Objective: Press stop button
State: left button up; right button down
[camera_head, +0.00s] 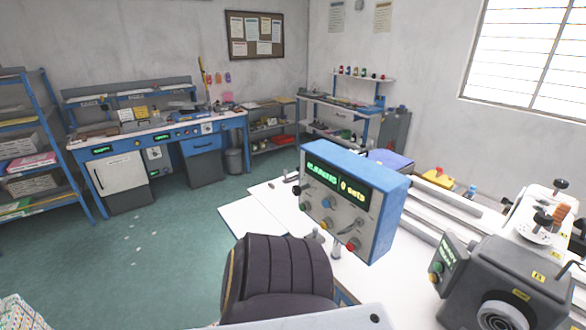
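A blue control box (396,207) with green lit displays stands on the white worktable (265,195) right of centre. Its grey front carries several knobs and buttons, including a red one (350,246) low at the right. I cannot read which button is marked stop. Neither of my grippers is in view.
A dark ribbed padded seat-like thing (277,275) stands in front of the worktable. A blue workbench (160,130) and shelves (30,150) line the far left. Green floor (150,245) is open at left. A yellow item (438,178) lies behind the control box.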

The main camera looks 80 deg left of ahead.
aim_at(350, 247)
jog(key=k+j, duration=0.15)
jog(key=j, duration=0.3)
jog(key=k+j+u, duration=0.1)
jog(key=j, duration=0.35)
jog(key=k+j, duration=0.2)
jog(key=j, duration=0.25)
jog(key=k+j+u, duration=0.1)
jog(key=j, duration=0.35)
jog(key=k+j, duration=0.2)
jog(key=j, duration=0.25)
jog(key=k+j+u, duration=0.1)
jog(key=j, duration=0.4)
jog(key=k+j, duration=0.15)
jog(key=j, duration=0.3)
jog(key=k+j+u, duration=0.1)
jog(key=j, duration=0.4)
